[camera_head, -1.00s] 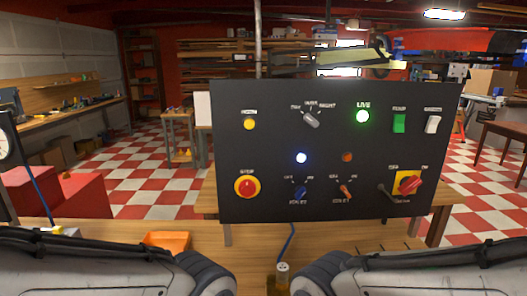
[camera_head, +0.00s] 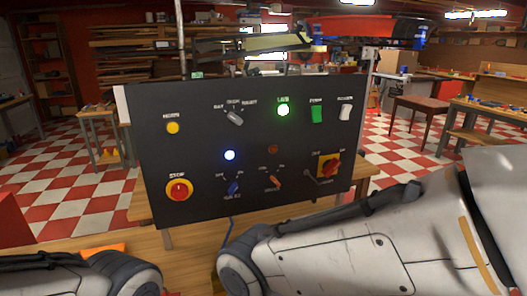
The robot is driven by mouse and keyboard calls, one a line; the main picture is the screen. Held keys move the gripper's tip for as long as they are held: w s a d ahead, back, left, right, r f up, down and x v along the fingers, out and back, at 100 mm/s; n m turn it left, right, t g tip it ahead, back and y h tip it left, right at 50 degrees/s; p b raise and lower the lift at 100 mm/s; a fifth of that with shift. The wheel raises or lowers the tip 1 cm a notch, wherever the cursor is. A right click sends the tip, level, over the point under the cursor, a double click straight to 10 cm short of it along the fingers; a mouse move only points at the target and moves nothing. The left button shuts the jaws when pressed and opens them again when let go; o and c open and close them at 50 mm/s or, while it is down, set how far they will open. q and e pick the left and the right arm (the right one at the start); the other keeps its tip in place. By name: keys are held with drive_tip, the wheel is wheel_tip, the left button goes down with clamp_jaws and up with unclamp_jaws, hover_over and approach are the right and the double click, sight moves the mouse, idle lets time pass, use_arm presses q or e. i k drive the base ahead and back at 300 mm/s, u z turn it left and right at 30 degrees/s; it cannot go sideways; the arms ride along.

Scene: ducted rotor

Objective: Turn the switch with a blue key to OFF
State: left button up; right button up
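A black control panel (camera_head: 205,140) stands upright on the wooden table. The switch with a blue key (camera_head: 233,188) is low on the panel, left of centre, below a lit blue-white lamp (camera_head: 229,155). Its position labels are too small to read. A similar switch with an orange key (camera_head: 274,181) is to its right, below a dim orange lamp (camera_head: 273,149). Both my arms show at the bottom of the view, the left at lower left and the right across the lower right. Neither gripper's fingers are in view.
An orange tray edge (camera_head: 104,248) shows behind my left arm.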

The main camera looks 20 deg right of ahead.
sight(233, 186)
drive_tip(key=z, duration=1.95)
drive_tip(key=k, duration=0.65)
drive_tip(key=u, duration=1.95)
